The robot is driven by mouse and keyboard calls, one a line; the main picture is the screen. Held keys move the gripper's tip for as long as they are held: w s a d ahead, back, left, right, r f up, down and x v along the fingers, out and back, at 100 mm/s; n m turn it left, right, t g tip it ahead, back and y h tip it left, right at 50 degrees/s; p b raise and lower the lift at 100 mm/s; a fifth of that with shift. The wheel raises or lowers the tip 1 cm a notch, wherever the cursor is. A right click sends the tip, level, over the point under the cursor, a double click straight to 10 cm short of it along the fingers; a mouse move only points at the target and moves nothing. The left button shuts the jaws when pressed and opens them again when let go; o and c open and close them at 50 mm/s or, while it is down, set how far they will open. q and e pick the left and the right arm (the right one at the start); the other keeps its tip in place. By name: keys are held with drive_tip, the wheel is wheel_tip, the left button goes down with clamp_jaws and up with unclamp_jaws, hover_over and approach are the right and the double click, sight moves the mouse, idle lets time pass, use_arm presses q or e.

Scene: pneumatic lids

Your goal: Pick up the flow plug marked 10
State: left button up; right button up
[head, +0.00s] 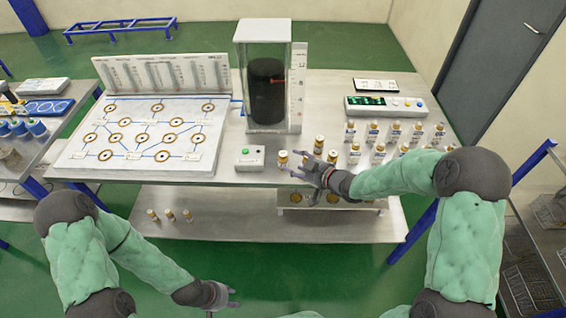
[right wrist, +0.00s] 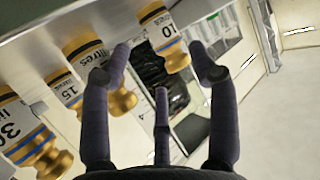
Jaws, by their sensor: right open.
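The flow plug marked 10 (right wrist: 168,38) shows in the right wrist view, with a white-and-yellow label and a brass-coloured knob end. It lies between and just beyond the spread fingertips of my right gripper (right wrist: 165,62), with no clear contact. In the head view my right gripper (head: 300,163) is at the table's front edge among several small plugs; I cannot tell there which one is marked 10. My left gripper (head: 230,297) hangs low in front of the table, apart from the plugs; its opening is unclear.
In the right wrist view, plugs marked 15 (right wrist: 72,86) and 30 (right wrist: 28,140) stand close to the left. Several more plugs (head: 379,152) stand to the right.

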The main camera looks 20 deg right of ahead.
sight(287, 159)
drive_tip(key=b+x, duration=0.1)
drive_tip(key=x, duration=0.3)
drive_tip(key=shift+w+a+b, duration=0.25)
drive_tip(key=shift+w+b, duration=0.05)
drive_tip(key=shift+w, duration=0.05)
drive_tip(key=c, duration=1.1)
drive_tip(key=shift+r, duration=0.1)
